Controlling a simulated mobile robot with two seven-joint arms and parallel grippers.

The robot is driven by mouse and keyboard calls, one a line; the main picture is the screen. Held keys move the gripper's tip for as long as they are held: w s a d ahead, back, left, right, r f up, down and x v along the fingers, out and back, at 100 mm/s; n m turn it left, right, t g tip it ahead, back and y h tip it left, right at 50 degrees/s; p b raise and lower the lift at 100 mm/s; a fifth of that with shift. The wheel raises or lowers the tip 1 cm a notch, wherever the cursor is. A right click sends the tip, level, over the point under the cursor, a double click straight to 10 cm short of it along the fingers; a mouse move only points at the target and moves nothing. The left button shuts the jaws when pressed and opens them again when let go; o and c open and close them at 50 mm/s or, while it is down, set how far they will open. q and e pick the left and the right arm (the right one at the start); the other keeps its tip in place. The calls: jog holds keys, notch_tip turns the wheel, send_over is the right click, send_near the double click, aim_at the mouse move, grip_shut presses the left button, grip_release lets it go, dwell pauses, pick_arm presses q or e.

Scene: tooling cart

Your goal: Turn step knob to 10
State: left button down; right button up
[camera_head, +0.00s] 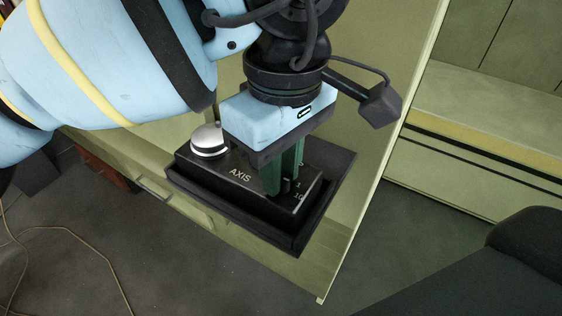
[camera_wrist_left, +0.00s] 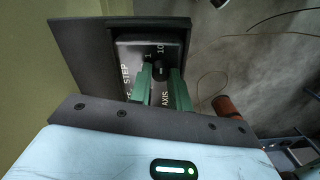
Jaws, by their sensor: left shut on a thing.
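The black control box (camera_head: 222,171) carries the label AXIS, the numbers 1 and 10, and a silver domed knob (camera_head: 209,138). My left gripper (camera_head: 283,184) reaches down onto the end with the numbers, its green fingers shut on the step knob. The step knob (camera_wrist_left: 160,72) shows in the left wrist view as a small black knob between the fingertips, below the 1 and 10. The word STEP is left of it. The fingers hide much of the knob in the head view, and I cannot tell exactly which number it points at. My right gripper is not in view.
The box sits on a dark base plate (camera_head: 338,177) on the pale green cart panel (camera_head: 389,90). Another pale green cabinet (camera_head: 470,100) stands to the right. A thin cable (camera_head: 100,257) lies on the grey floor at left. A dark shape fills the lower right corner.

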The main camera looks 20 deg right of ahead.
aim_at(283, 175)
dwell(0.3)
pick_arm(q)
jog(key=c, duration=1.3)
grip_release()
jog(key=shift+d+r, duration=0.15)
jog(key=shift+r, duration=3.75)
